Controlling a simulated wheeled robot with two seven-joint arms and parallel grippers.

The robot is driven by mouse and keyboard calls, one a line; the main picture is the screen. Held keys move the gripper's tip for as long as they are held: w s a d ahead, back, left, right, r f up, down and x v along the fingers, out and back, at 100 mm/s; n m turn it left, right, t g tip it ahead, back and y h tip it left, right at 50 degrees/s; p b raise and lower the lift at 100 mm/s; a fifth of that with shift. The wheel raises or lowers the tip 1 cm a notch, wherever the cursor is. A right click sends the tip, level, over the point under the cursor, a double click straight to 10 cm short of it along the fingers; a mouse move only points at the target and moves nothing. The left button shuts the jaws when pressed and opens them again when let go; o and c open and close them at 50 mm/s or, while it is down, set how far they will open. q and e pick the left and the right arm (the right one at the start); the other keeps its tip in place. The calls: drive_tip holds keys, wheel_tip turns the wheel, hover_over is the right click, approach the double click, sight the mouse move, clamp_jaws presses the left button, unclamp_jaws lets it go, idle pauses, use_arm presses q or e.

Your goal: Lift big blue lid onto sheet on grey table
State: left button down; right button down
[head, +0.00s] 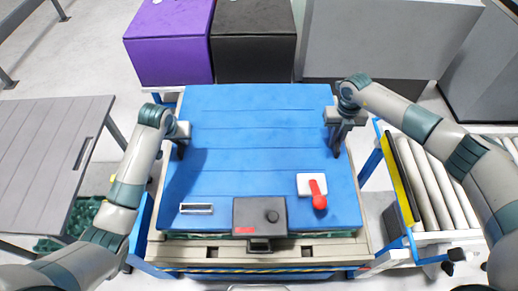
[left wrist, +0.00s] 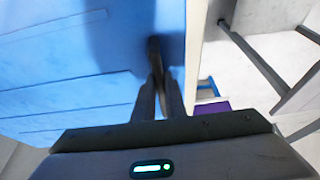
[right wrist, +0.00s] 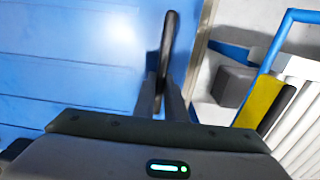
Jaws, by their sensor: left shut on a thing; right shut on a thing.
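The big blue lid (head: 260,130) lies flat over a stack on a pallet in the middle of the head view. My left gripper (head: 181,150) is at its left edge and my right gripper (head: 336,148) is at its right edge. The left wrist view shows the fingers (left wrist: 155,65) shut at the rim of the lid (left wrist: 60,50). The right wrist view shows the fingers (right wrist: 168,50) shut at the opposite rim of the lid (right wrist: 70,60). The grey table (head: 45,150) stands at the left. No separate sheet can be made out on it.
A purple box (head: 170,45) and a black box (head: 253,45) stand behind the lid, with a grey cabinet (head: 385,40) at the back right. A roller conveyor (head: 430,185) with a yellow side is at the right. Green trays (head: 80,215) show below the grey table.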

idle(0.4)
use_arm(q)
drive_tip(key=shift+w+r, duration=0.15)
drive_tip(key=shift+w, duration=0.05)
use_arm(e)
drive_tip(key=shift+w+r, duration=0.15)
use_arm(q)
drive_tip(key=shift+r, duration=0.15)
use_arm(e)
drive_tip(key=shift+r, duration=0.1)
